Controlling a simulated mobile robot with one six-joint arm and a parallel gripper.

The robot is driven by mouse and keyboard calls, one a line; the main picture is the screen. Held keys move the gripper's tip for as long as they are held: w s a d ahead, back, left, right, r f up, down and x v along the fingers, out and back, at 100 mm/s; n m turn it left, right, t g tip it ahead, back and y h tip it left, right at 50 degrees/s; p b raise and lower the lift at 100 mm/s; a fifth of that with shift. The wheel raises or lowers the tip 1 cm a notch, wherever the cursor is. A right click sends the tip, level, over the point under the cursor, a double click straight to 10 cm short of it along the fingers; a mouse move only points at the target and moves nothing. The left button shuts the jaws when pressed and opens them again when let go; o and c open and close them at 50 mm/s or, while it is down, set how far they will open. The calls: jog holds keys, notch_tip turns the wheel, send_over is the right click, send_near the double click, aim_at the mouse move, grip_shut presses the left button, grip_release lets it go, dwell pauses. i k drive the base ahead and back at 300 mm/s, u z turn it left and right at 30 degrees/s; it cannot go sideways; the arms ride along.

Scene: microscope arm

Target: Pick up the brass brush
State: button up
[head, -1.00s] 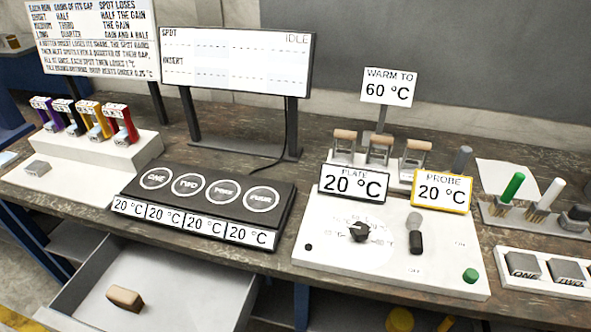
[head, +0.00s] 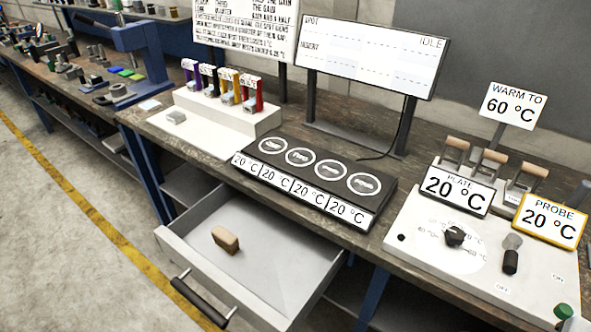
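I cannot surely tell any thing in the current view as the brass brush. A small tan, wood-coloured block (head: 225,240) lies in the open drawer (head: 290,268), towards its left side. Its underside is hidden, so I cannot tell whether it has bristles. The green- and white-handled tools with brassy lower ends, seen earlier in a rack at the far right, are outside the current view. My gripper is not in view.
The drawer's dark handle (head: 198,303) faces the open floor (head: 70,240). Above it, the workbench carries a black four-pad plate (head: 328,208), a white stand with coloured clips (head: 228,108) and a white control panel (head: 425,240). A screen (head: 372,52) stands behind.

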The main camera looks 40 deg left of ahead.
aim_at(224, 239)
jog(key=u, duration=2.4)
jog(key=k, duration=1.3)
jog(key=z, duration=0.25)
jog(key=i, duration=2)
jog(key=u, duration=0.55)
